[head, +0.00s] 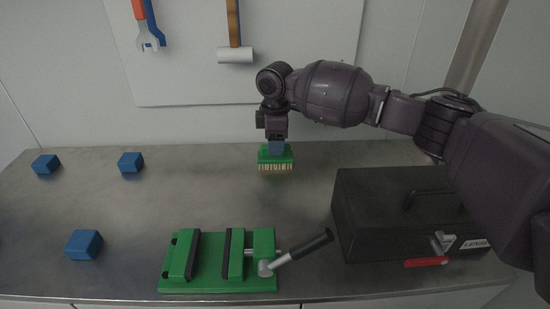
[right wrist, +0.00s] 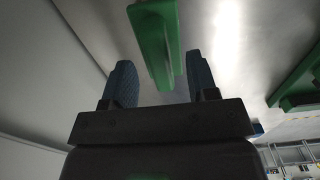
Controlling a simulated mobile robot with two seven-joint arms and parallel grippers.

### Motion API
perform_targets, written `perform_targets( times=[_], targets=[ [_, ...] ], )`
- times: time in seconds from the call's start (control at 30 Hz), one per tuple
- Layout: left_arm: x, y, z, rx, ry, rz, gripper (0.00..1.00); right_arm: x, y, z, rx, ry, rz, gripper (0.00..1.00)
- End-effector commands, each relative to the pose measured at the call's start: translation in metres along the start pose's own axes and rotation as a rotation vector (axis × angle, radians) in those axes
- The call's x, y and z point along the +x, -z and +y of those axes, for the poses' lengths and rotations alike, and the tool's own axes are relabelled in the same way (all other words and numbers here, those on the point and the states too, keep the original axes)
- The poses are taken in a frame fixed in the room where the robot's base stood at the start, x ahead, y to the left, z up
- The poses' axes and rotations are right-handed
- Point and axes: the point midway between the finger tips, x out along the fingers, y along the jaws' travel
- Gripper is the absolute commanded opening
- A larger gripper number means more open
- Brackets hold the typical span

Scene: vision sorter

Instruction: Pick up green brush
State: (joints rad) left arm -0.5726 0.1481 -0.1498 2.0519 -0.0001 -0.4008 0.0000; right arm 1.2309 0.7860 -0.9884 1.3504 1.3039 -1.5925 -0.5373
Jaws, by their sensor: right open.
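The green brush (head: 276,160) with pale bristles is at the middle of the metal workbench, bristles facing down. My right gripper (head: 277,147) is directly above and at the brush, its blue fingers pointing down. In the right wrist view, the brush (right wrist: 155,40) shows as a long green bar reaching into the gap between the two open fingers (right wrist: 163,82). A gap shows on each side between the bar and the fingers. I cannot tell whether the bristles touch the bench. My left gripper is not in view.
A green vise (head: 205,284) with a dark handle stands at the front. A black toolbox (head: 375,192) with a red latch stands at the right, below my arm. Blue blocks (head: 131,162) lie at the left. Tools hang on the back panel (head: 290,80).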

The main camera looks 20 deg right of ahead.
Motion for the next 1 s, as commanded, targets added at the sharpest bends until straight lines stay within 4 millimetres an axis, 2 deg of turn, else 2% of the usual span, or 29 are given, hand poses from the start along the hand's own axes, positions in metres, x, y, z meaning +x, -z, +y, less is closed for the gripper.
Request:
perform_targets(
  times=[0.03, 0.1, 0.37, 0.7, 1.0],
  targets=[
    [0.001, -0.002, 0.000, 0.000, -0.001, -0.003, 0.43, 0.010, 0.000, -0.001, -0.001, 0.004, -0.002, 0.53],
    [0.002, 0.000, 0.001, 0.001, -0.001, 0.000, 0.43, 0.017, 0.000, -0.001, -0.001, 0.003, -0.002, 0.53],
    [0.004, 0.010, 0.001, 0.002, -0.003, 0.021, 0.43, 0.018, 0.001, 0.000, -0.001, 0.000, 0.000, 0.53],
    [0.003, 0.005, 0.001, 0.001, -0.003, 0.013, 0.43, 0.018, 0.001, -0.001, -0.001, 0.000, 0.000, 0.01],
    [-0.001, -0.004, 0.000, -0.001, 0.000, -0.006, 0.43, 0.015, 0.001, 0.000, -0.001, 0.000, 0.000, 0.00]
  ],
)
